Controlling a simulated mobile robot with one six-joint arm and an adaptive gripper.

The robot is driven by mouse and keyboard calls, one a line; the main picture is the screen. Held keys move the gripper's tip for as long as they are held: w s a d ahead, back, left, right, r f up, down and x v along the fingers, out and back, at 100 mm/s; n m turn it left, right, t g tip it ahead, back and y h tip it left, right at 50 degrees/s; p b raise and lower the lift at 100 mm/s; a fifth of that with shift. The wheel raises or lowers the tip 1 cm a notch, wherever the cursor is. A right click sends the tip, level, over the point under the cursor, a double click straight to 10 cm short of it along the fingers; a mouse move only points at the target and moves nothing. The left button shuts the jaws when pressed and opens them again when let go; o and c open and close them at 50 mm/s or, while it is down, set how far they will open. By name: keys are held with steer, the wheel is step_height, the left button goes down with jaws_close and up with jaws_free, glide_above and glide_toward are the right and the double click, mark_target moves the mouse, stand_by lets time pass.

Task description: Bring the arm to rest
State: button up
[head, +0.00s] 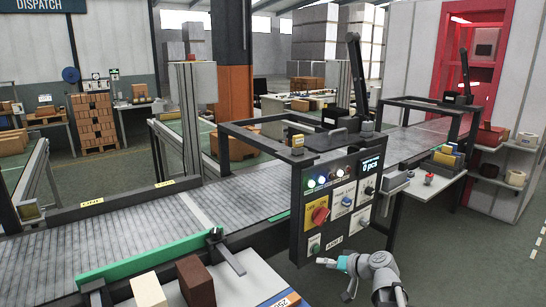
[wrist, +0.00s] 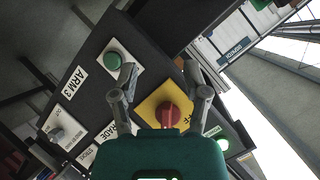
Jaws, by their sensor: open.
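My arm (head: 378,270) is bent in front of the lower part of a dark control panel (head: 340,218). My gripper (head: 326,262) is a small teal and grey shape at the panel's lower edge. In the wrist view my gripper (wrist: 160,78) has its two grey fingers spread apart with nothing between them. The panel behind them, tilted in that view, carries a red knob on a yellow plate (wrist: 152,104), a green button (wrist: 113,61) and an "ARM 3" label (wrist: 76,84). I cannot tell whether a finger touches the panel.
The conveyor (head: 130,222) runs behind the panel. A green rail (head: 150,259) and a table with boxes (head: 195,281) stand at lower left. A side table (head: 425,183) with small items is right of the panel. Grey floor (head: 450,265) is open at lower right.

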steer(key=s+f+g+h+p, duration=0.1)
steer(key=s+f+g+h, duration=0.35)
steer(key=s, duration=0.35)
steer(key=s+f+g+h, duration=0.4)
steer(key=s+f+h, duration=0.1)
steer(key=s, duration=0.3)
step_height(320, 180, up, 17)
steer(key=p, duration=1.7)
steer(key=shift+w, duration=0.2)
